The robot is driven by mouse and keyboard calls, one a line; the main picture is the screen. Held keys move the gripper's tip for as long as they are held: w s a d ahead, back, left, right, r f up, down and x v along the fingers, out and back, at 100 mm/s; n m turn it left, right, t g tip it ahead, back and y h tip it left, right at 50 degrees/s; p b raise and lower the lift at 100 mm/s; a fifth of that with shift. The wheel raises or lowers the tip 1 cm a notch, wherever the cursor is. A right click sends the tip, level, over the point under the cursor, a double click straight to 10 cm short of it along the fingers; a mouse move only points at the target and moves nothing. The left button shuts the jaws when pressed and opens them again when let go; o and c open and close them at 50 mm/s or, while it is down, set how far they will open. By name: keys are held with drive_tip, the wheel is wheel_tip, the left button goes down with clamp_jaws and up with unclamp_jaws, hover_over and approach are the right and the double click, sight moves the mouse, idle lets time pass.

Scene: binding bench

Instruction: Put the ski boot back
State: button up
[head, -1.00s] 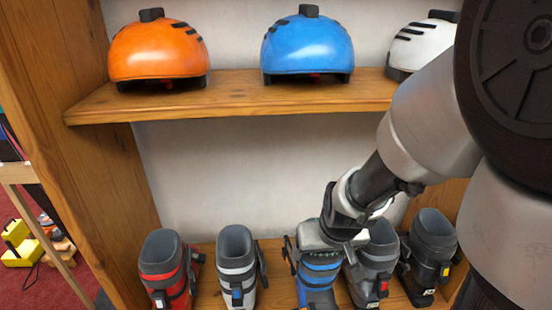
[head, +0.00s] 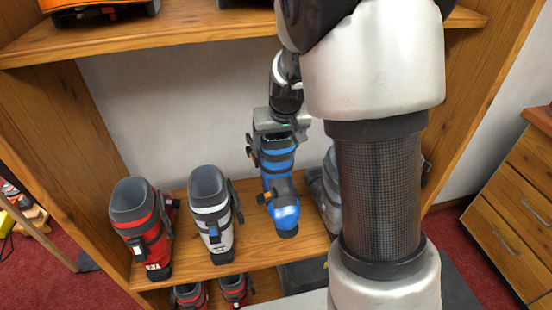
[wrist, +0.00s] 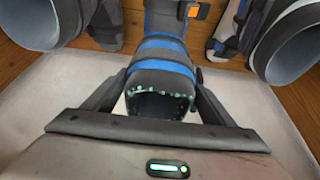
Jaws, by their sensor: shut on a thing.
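The blue ski boot (head: 281,182) is in the boot row on the wooden shelf, toe toward me, roughly upright. It is right of the white boot. My gripper (head: 273,135) is shut on the upper cuff of the blue boot, from above and behind. In the wrist view the fingers (wrist: 160,100) stand on both sides of the blue cuff (wrist: 160,50). I cannot tell whether the boot's sole touches the shelf. My arm hides part of the boots on the right.
A red boot (head: 143,228) and the white boot (head: 212,214) stand to the left. A grey boot (head: 326,190) stands close on the right, partly hidden. A drawer cabinet (head: 515,205) is at right.

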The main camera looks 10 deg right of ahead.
sight(279, 174)
drive_tip(key=shift+w+f, duration=0.2)
drive_tip(key=shift+w, duration=0.1)
wheel_tip(279, 174, down, 6)
drive_tip(key=shift+w+f+b, duration=0.15)
drive_tip(key=shift+f+b, duration=0.05)
drive_tip(key=shift+b, duration=1)
drive_tip(key=shift+f, duration=0.15)
drive_tip(key=o, duration=2.1)
